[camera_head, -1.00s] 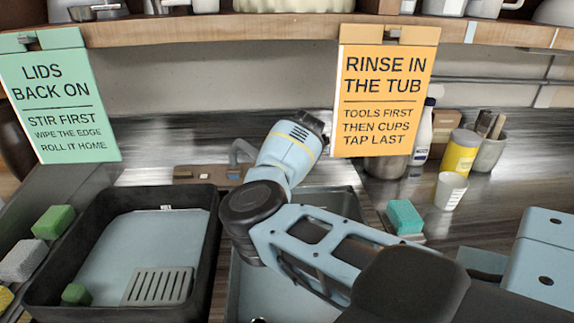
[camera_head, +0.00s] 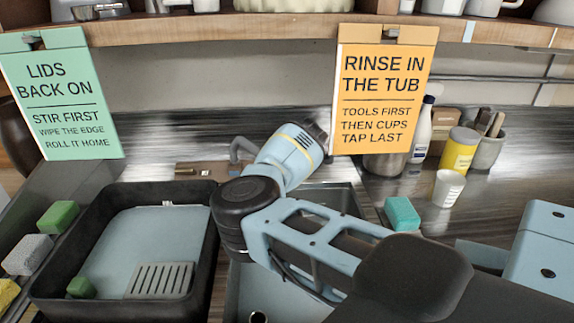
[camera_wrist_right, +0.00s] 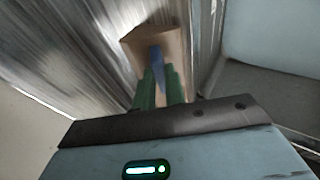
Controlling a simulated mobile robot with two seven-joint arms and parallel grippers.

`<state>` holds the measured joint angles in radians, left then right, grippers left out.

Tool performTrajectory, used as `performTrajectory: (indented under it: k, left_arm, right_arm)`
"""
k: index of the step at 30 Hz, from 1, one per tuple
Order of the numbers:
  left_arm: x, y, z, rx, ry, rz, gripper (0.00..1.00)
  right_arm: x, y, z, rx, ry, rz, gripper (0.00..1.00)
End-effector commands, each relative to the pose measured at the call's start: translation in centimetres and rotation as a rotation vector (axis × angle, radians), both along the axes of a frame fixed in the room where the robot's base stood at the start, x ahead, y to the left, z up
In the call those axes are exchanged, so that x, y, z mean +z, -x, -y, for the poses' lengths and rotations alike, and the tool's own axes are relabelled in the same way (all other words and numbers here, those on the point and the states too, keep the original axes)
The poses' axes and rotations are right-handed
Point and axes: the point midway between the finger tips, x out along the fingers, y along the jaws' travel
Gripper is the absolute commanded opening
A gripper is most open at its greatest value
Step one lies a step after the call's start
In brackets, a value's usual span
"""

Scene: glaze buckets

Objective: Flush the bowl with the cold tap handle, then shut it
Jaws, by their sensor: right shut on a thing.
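The grey tap spout (camera_head: 240,147) stands behind the sink on a brown wooden block (camera_head: 203,168), partly hidden by my right arm. In the right wrist view, my right gripper (camera_wrist_right: 160,84) has its green fingers closed around the blue cold tap handle (camera_wrist_right: 158,66), with the brown block (camera_wrist_right: 146,40) beyond it. In the head view my right wrist covers these fingers. The sink bowl (camera_head: 243,292) is light blue-grey with a round drain (camera_head: 258,317). Much of it is hidden under my arm. I can make out no water stream. My left gripper is not in view.
A black tub (camera_head: 212,232) with a grated blue insert stands left of the sink. A teal sponge (camera_head: 402,213), a white cup (camera_head: 449,189) and a yellow pot (camera_head: 460,150) stand to the right. An orange sign (camera_head: 380,90) hangs close to my right wrist.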

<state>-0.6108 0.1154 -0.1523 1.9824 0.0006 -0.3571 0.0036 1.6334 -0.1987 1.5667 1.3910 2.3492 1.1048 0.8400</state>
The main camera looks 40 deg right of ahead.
Motion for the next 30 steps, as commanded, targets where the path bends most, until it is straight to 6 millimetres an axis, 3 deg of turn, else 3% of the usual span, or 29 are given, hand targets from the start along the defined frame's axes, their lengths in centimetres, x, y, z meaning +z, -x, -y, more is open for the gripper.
performTrajectory:
  k: [10, 11, 16, 30]
  left_arm:
    - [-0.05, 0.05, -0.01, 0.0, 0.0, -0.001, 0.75]
    - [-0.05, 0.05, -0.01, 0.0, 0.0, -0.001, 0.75]
    - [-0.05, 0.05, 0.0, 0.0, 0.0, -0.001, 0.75]
    - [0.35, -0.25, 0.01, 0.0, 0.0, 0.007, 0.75]
  right_arm:
    - [-0.1, 0.0, -0.05, -0.004, -0.004, 0.002, 0.0]
    - [-0.1, 0.0, -0.05, -0.004, -0.004, 0.002, 0.13]
    - [-0.08, 0.0, -0.04, -0.003, -0.004, 0.001, 0.34]
    - [0.59, -0.04, 0.08, -0.002, -0.003, 0.003, 0.34]
